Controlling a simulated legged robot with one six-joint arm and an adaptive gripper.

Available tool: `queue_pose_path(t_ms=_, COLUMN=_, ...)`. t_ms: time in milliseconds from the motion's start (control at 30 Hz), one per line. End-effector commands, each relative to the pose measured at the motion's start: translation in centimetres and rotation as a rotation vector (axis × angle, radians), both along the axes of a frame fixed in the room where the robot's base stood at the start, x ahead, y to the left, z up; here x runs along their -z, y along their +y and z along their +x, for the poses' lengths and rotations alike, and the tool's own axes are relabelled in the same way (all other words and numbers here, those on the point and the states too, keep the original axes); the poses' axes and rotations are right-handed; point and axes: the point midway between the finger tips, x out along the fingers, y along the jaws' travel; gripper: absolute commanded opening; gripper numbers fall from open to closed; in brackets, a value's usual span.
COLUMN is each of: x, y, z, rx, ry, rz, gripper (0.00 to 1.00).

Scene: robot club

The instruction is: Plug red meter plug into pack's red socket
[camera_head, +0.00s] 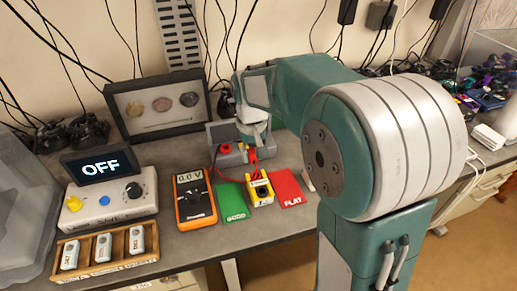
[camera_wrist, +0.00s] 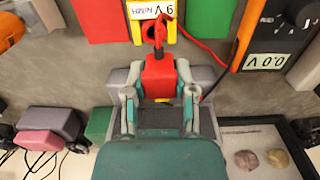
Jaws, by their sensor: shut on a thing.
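My gripper (camera_head: 254,142) is shut on the red meter plug (camera_wrist: 159,76), with one finger on each side of it in the wrist view. The plug is at a grey block (camera_head: 231,157); I cannot tell whether it is seated in it or just above it. A red lead (camera_wrist: 205,47) runs from the plug toward the orange meter (camera_head: 194,198), which reads 0.0 V. The yellow pack (camera_head: 260,189), marked 9 V NiMH in the wrist view (camera_wrist: 150,12), lies in front of the plug, apart from it.
A green GOOD card (camera_head: 232,201) and a red FLAT card (camera_head: 288,188) flank the pack. At left stand a supply box (camera_head: 110,207) with an OFF display (camera_head: 100,165) and a wooden tray (camera_head: 105,252). A framed display (camera_head: 158,104) stands behind.

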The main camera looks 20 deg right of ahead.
Motion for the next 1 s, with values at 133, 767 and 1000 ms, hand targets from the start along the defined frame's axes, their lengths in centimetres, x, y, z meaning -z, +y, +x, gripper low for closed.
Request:
queue_pose_path(t_ms=133, x=1.1, y=-0.7, z=0.0, rx=0.002, ry=0.001, rz=0.006, gripper=0.00)
queue_pose_path(t_ms=767, x=4.4, y=-0.5, z=0.0, rx=0.001, ry=0.000, rz=0.005, gripper=0.00)
queue_pose_path(t_ms=1000, x=4.4, y=-1.0, z=0.0, rx=0.002, ry=-0.001, rz=0.009, gripper=0.00)
